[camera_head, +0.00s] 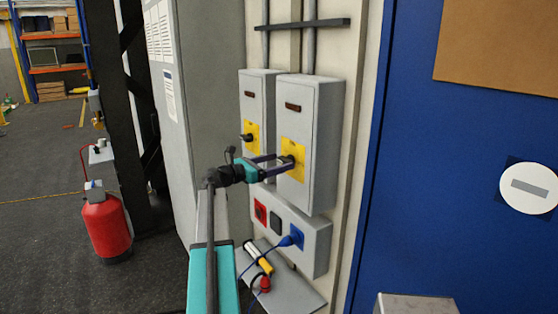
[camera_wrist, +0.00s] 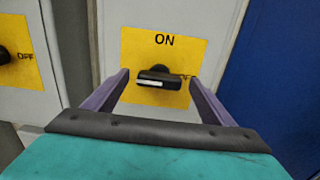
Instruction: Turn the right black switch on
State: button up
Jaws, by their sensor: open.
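The right black switch (camera_wrist: 158,77) sits on a yellow plate (camera_wrist: 188,45) marked ON at the top, with OFF partly covered at its right. Its handle lies about level in the wrist view, with a white mark on its left part. My gripper (camera_wrist: 158,84) is open, with one purple finger on each side of the switch; I cannot tell whether they touch it. In the head view my gripper (camera_head: 283,162) reaches the right grey box (camera_head: 312,125) and partly hides the switch. The left black switch (camera_head: 246,137) is on the left grey box (camera_head: 256,95).
Below the boxes is a socket panel (camera_head: 310,250) with a blue plug (camera_head: 292,238). A small shelf (camera_head: 295,290) holds cables and a yellow-and-white item. A blue door (camera_head: 450,190) is at right. A red extinguisher (camera_head: 106,228) stands at left on open floor.

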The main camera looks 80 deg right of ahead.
jog(key=shift+s+d, duration=0.25)
jog(key=c, duration=1.1)
jog(key=shift+o, duration=0.2)
